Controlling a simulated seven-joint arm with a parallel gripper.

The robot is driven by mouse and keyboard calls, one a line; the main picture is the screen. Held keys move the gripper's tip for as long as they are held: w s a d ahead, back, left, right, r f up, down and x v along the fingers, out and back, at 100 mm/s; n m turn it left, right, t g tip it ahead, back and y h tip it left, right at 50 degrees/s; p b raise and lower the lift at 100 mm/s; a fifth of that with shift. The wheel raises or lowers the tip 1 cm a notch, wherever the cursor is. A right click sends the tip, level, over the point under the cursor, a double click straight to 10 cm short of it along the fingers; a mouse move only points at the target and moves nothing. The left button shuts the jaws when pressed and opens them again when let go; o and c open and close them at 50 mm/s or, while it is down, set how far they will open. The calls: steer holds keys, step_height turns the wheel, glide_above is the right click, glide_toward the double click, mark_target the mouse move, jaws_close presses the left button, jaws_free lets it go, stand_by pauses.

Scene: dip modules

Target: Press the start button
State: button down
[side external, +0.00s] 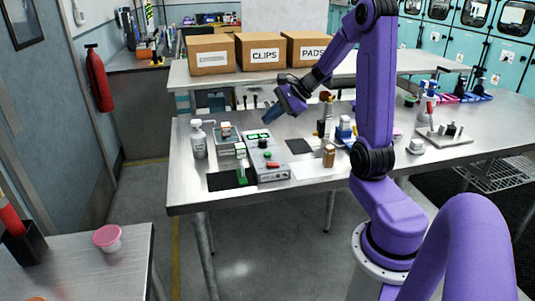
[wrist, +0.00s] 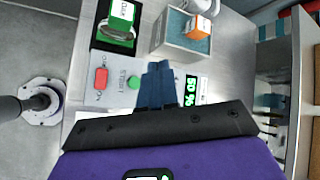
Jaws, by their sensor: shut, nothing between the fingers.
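The control box (side external: 262,160) stands on the metal bench, with green displays, a black knob and a red switch on its top. In the wrist view its face shows the green round start button (wrist: 133,82), a red rocker switch (wrist: 101,78) and a lit green display (wrist: 191,90). My gripper (side external: 269,117) is shut and empty, tilted down above the bench beyond the box, apart from it. In the wrist view its blue fingers (wrist: 158,72) are together, to the right of the green button and hiding part of the panel.
A grey bath (wrist: 182,35) with an orange and white block, and a green-topped item (wrist: 122,14) on a black pad, sit beside the box. A brown bottle (side external: 329,157) stands right of the box. Cardboard boxes (side external: 262,52) line the back bench.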

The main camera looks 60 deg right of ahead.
mark_target(270, 153)
steer(key=shift+f, duration=0.15)
steer(key=shift+f, duration=4.3)
steer(key=shift+f, duration=0.4)
steer(key=shift+f, duration=0.4)
steer(key=shift+r, duration=0.85)
steer(key=shift+r, duration=2.5)
